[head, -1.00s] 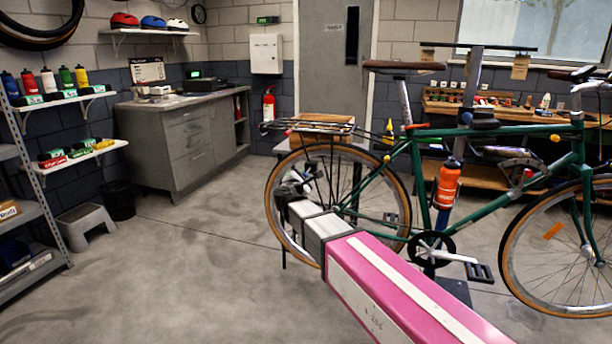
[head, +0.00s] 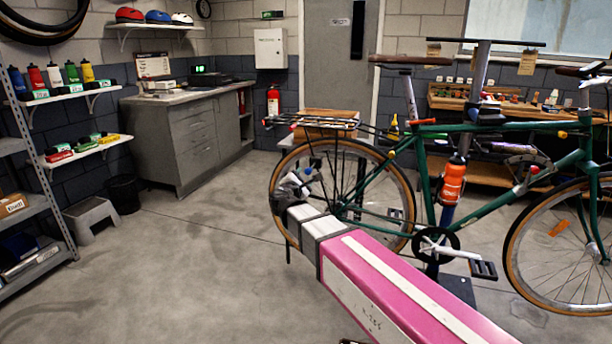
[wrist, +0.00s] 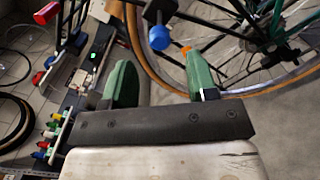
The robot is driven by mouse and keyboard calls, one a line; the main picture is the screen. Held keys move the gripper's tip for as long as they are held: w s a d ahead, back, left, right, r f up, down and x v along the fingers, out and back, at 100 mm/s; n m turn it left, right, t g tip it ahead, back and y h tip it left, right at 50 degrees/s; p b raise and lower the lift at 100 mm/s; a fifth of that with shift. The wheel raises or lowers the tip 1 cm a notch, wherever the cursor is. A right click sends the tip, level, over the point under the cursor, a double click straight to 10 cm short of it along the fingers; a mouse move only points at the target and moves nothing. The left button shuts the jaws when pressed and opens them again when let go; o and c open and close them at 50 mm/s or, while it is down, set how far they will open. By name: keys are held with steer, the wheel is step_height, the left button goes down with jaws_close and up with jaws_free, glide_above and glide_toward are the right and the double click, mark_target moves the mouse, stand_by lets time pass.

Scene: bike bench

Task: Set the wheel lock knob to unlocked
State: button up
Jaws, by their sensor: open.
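A blue knob (wrist: 159,38) on a short dark stem, likely the wheel lock knob, shows in the wrist view just beyond my fingertips and between them. It also shows small in the head view (head: 316,163) by the rear wheel (head: 402,215) of the green bike (head: 492,131). I cannot read its setting. My gripper (wrist: 161,70) is open, with its two green fingers apart and nothing between them. In the head view my gripper (head: 297,184) is in front of the left part of the rear wheel, and my arm hides some of that wheel.
A small orange part (wrist: 186,50) sits by the tyre, just right of the knob. The bike's rear rack (head: 320,122) is above my gripper. A grey cabinet (head: 190,140) and a step stool (head: 92,215) stand to the left. The floor left of my arm is clear.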

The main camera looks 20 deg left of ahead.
steer(key=s, duration=0.5)
steer(key=shift+a, duration=0.2)
steer(key=w+d+f+m+g+h, duration=0.2)
steer(key=d+f+m+g, duration=0.35)
steer(key=d, duration=0.75)
steer(key=w+d+f+m+g+h, duration=0.1)
steer(key=d+f+m+g+h, duration=0.2)
steer(key=d+f+m, duration=0.55)
steer(key=s+d+f+m+g+y, duration=0.2)
steer(key=s+d+f+m+g, duration=0.1)
steer(key=d, duration=0.5)
steer(key=s+d+f+m+g+y, duration=0.2)
steer(key=s+d+f+m, duration=0.3)
steer(key=d, duration=0.3)
steer(key=s+d+f+m+g+y, duration=0.2)
steer(key=s+d+f+m+g, duration=0.1)
steer(key=d+f, duration=0.3)
steer(key=shift+s+d+m+g, duration=0.4)
steer(key=shift+d+m+g, duration=0.3)
steer(key=shift+d, duration=0.35)
steer(key=shift+f, duration=0.1)
